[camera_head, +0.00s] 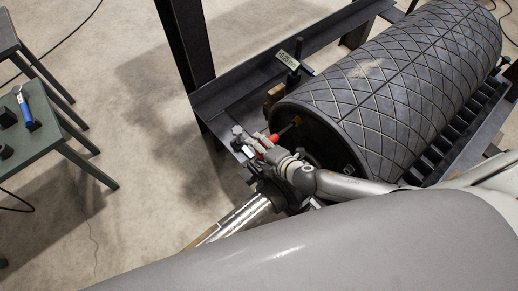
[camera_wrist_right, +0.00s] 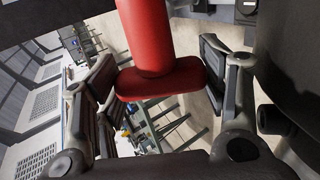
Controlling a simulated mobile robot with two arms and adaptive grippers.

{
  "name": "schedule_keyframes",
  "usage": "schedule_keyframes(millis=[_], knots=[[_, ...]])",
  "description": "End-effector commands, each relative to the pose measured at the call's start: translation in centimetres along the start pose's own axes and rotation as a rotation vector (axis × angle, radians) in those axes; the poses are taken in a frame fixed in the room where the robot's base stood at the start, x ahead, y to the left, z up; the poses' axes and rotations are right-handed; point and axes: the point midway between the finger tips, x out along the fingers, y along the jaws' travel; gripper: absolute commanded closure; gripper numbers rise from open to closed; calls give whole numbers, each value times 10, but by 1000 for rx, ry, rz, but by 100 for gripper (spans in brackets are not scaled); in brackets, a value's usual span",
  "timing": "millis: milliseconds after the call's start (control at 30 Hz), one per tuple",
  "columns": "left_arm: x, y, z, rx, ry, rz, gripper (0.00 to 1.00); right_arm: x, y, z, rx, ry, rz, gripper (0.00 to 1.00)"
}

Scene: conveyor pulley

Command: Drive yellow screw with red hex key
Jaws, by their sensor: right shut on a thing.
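The red hex key (camera_head: 272,138) is in my right gripper (camera_head: 258,147), at the near end of the large roller. Its dark shaft points up and right toward the yellow screw (camera_head: 297,120) on the roller's end. The tip looks at or very near the screw; I cannot tell if it is seated. In the right wrist view the red handle (camera_wrist_right: 148,40) and its wider end (camera_wrist_right: 160,80) lie between the fingers of the right gripper (camera_wrist_right: 155,88). My left gripper is in neither view.
The black grooved roller (camera_head: 390,90) lies in a dark steel frame (camera_head: 300,65), with an upright post (camera_head: 187,45) at left. A green table (camera_head: 60,140) with a blue-handled tool (camera_head: 24,108) stands far left. Floor between is clear.

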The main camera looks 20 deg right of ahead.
Motion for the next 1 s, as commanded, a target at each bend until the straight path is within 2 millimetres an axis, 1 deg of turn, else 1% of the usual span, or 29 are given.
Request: schedule_keyframes(millis=[300,333,500,833,1000], knots=[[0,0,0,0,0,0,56,0,1,6,-1,0,1,60],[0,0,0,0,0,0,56,0,1,6,0,0,1,31],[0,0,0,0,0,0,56,0,0,6,0,0,1,9],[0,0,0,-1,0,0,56,0,-1,6,0,0,-2,9],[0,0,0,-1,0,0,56,-3,5,7,0,-1,-1,9]])
